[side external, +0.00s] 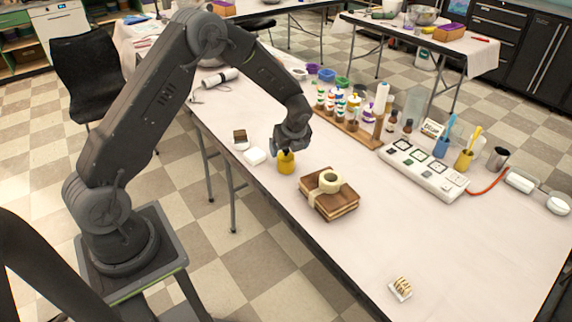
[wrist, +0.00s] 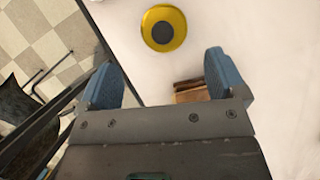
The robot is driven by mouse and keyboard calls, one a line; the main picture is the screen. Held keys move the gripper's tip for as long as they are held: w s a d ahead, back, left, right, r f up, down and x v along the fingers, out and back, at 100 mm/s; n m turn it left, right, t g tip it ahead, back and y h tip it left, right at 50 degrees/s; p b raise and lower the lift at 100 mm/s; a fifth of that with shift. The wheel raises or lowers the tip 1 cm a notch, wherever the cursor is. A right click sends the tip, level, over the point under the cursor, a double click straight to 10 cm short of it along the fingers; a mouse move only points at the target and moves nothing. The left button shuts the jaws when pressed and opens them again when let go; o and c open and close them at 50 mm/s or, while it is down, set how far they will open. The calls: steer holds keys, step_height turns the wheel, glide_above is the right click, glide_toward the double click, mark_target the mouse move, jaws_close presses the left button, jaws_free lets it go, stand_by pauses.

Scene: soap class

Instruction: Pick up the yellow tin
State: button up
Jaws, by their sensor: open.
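The yellow tin (side external: 286,164) stands on the white-covered table close to its left edge. It has a dark round top, which shows in the wrist view (wrist: 164,27) at the upper middle. My gripper (side external: 284,151) is just above the tin in the side view, pointing down. In the wrist view my gripper (wrist: 160,76) has its two blue fingers spread wide with nothing between them. The tin lies beyond the fingertips there, apart from them. In the side view the fingers are small and partly hidden, so I cannot tell whether they touch the tin.
The table's front right is mostly clear.

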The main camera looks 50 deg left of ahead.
mark_target(288, 152)
steer(key=shift+w+x, duration=0.15)
steer(key=shift+x, duration=1.8)
steer(key=shift+w+x, duration=0.15)
steer(key=shift+x, duration=1.85)
steer(key=shift+a+r, duration=0.1)
steer(key=shift+c, duration=0.5)
steer(key=c, duration=1)
